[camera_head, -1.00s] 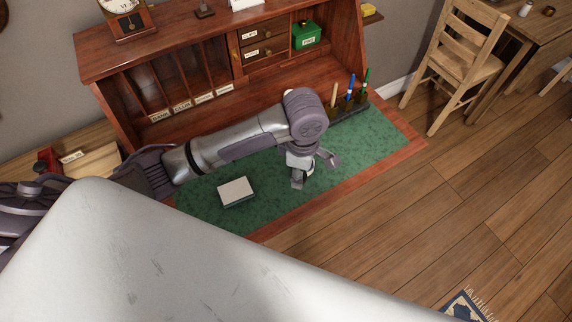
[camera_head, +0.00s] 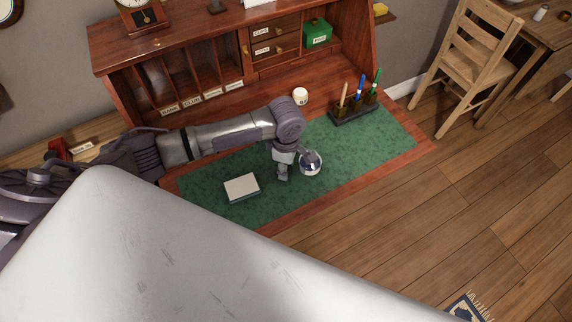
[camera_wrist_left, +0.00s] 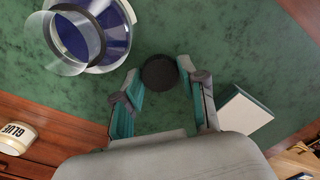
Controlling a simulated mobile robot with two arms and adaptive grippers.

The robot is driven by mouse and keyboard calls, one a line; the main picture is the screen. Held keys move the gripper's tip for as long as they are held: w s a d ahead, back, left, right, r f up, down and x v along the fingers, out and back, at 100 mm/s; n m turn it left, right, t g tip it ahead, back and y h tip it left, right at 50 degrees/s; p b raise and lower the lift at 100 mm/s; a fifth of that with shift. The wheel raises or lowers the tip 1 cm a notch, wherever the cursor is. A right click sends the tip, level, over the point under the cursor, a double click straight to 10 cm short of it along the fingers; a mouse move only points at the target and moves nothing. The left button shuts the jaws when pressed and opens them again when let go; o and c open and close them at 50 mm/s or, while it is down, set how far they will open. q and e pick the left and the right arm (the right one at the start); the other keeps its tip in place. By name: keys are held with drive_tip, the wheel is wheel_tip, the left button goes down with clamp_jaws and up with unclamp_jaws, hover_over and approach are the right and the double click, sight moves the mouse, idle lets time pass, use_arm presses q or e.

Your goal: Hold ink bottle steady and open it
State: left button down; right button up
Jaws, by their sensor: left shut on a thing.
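The ink bottle (camera_head: 312,168) stands on the green desk mat, right beside my left gripper (camera_head: 294,168). In the left wrist view the bottle (camera_wrist_left: 88,40) is at the upper left, a clear glass body with dark blue ink showing through its uncovered round mouth. A round black cap (camera_wrist_left: 160,73) is between my left fingertips, apart from the bottle. My left gripper is shut on this cap. The cap is hard to make out in the head view. My right gripper is in neither view.
A white-topped block (camera_head: 242,187) lies on the green mat (camera_head: 375,145) left of the bottle. A white glue jar (camera_head: 300,96) stands behind, near the drawers. A pen holder (camera_head: 354,111) is at the back right. The mat's right part is clear.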

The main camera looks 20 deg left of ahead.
use_arm(q)
drive_tip(key=shift+f, duration=0.1)
drive_tip(key=c, duration=0.6)
unclamp_jaws()
drive_tip(key=shift+c, duration=0.2)
wheel_tip(320, 180, up, 12)
